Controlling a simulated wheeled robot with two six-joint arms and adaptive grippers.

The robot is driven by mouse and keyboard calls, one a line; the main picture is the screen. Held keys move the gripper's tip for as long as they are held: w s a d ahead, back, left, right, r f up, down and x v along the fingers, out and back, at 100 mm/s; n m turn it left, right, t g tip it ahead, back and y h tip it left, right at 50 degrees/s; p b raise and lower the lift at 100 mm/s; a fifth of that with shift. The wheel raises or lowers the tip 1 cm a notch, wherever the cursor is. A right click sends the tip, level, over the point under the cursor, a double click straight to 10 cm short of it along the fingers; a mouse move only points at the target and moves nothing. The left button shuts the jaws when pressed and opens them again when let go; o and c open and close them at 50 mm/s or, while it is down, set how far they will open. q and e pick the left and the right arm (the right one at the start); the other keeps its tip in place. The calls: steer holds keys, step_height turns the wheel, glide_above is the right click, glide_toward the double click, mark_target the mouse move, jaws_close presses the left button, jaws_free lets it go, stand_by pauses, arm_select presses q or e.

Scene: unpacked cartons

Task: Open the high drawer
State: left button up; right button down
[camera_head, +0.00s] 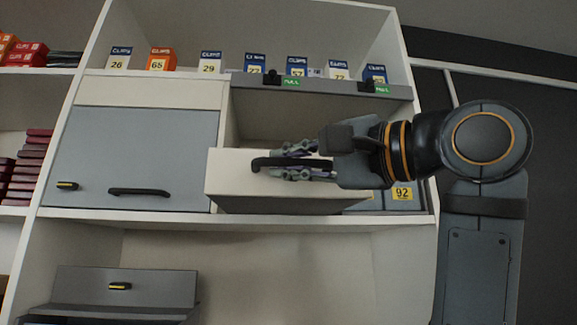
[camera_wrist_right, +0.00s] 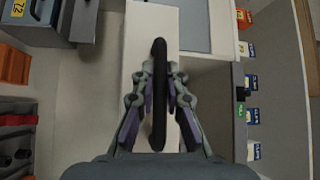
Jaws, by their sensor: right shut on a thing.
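The high drawer (camera_head: 235,180) has a cream front and stands pulled out from the white shelf unit, well forward of the panel beside it. Its black bar handle (camera_head: 262,163) runs across the front. My right gripper (camera_head: 290,162) comes in from the right and is shut on the handle. In the right wrist view the black handle (camera_wrist_right: 159,70) runs lengthwise between the fingers of the right gripper (camera_wrist_right: 160,95), with the cream drawer front (camera_wrist_right: 140,45) behind it. My left gripper is in neither view.
A grey panel (camera_head: 140,150) with a black handle is left of the drawer. Several small numbered boxes (camera_head: 210,62) stand on the shelf above a grey ledge (camera_head: 320,88). A grey open drawer (camera_head: 125,290) is at lower left.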

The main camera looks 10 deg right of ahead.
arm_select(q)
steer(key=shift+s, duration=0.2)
arm_select(e)
steer(key=c, duration=1.4)
jaws_free()
steer(key=shift+o, duration=0.2)
steer(key=v, duration=1.2)
steer(key=shift+w, duration=0.15)
